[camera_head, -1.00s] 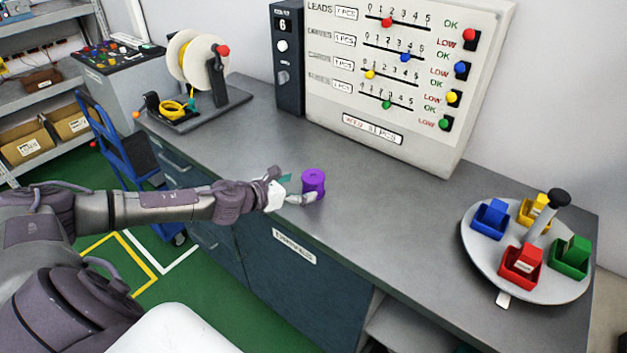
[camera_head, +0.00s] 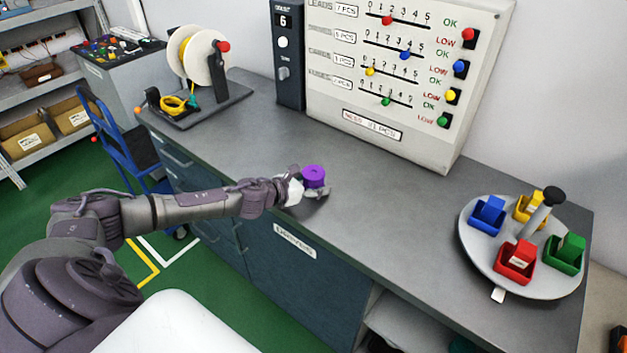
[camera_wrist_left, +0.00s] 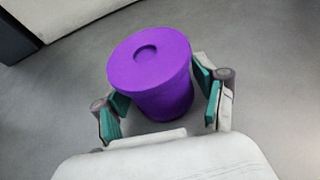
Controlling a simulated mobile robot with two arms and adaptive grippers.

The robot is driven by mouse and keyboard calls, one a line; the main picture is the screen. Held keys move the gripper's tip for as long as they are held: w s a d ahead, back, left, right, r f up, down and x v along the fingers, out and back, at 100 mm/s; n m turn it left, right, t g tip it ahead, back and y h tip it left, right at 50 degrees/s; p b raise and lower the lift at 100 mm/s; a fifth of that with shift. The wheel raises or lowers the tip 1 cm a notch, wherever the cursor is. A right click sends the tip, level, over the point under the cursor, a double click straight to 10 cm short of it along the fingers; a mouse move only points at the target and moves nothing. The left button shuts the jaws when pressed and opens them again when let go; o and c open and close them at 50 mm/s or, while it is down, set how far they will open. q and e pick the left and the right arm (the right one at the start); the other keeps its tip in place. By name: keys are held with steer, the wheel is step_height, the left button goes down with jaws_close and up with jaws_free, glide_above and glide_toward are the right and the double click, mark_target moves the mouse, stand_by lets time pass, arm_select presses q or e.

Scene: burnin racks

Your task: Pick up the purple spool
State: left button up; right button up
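The purple spool (camera_head: 314,174) stands upright on the grey workbench, near its front edge. My left gripper (camera_head: 308,190) reaches it from the left, low at the spool's near side. In the left wrist view, the purple spool (camera_wrist_left: 152,70) stands between the two teal-padded fingers of my left gripper (camera_wrist_left: 163,104). One finger is on each side. The fingers look open around the spool, with small gaps near its lower body; its wide rim partly hides them. My right gripper is not in view.
A grey counting board (camera_head: 400,75) with sliders stands behind the spool. A round turntable (camera_head: 481,256) with coloured bins is at the right. A reel stand (camera_head: 210,108) is at the back left. The bench around the spool is clear.

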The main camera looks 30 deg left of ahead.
arm_select(q)
steer(key=c, duration=0.8)
steer(key=shift+o, duration=0.2)
steer(key=shift+r, duration=0.1)
